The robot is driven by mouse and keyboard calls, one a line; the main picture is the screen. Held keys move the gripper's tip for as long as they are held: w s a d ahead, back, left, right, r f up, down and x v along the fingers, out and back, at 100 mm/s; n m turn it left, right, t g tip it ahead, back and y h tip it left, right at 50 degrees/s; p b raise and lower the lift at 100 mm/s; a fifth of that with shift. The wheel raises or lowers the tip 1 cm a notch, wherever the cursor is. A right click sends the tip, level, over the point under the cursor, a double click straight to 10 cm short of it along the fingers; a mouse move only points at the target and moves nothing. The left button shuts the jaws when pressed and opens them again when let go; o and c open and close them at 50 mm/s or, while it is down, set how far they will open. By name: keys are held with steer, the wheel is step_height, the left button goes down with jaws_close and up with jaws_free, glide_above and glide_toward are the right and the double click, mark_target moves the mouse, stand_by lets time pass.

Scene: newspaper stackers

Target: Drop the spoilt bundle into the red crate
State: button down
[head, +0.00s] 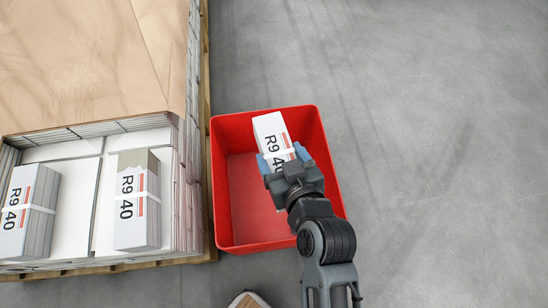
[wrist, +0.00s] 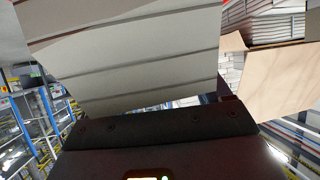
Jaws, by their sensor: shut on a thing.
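My gripper (head: 283,158) is shut on a white newspaper bundle (head: 270,126) printed "R9 40", with a pale strap around it. In the head view the bundle shows over the far half of the red crate (head: 222,195); its height above the floor is hard to tell. The held bundle (wrist: 130,55) fills the upper middle of the wrist view, with layered grey edges and a darker patch at its upper left. The crate's visible floor is bare. A second bundle (head: 138,205) on the pallet stack has a ragged, brownish-grey top end.
A pallet stack (head: 75,150) stands left, close to the crate, with a brown cardboard sheet (head: 90,60) on its far part. Another "R9 40" bundle (head: 25,215) lies at its left. A small box-like thing (head: 248,300) shows at the bottom edge. The floor right is clear.

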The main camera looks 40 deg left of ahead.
steer(key=shift+a+f+b, duration=0.15)
steer(key=shift+f+b, duration=2.4)
steer(key=shift+f, duration=0.3)
steer(key=shift+c, duration=1.9)
jaws_free()
steer(key=o, duration=0.4)
steer(key=shift+s+f, duration=0.1)
steer(key=shift+f, duration=0.15)
steer(key=p+v, duration=0.2)
steer(key=v, duration=0.5)
steer(key=shift+r, duration=0.2)
steer(key=shift+s+d+r, duration=0.1)
steer(key=shift+d, duration=0.3)
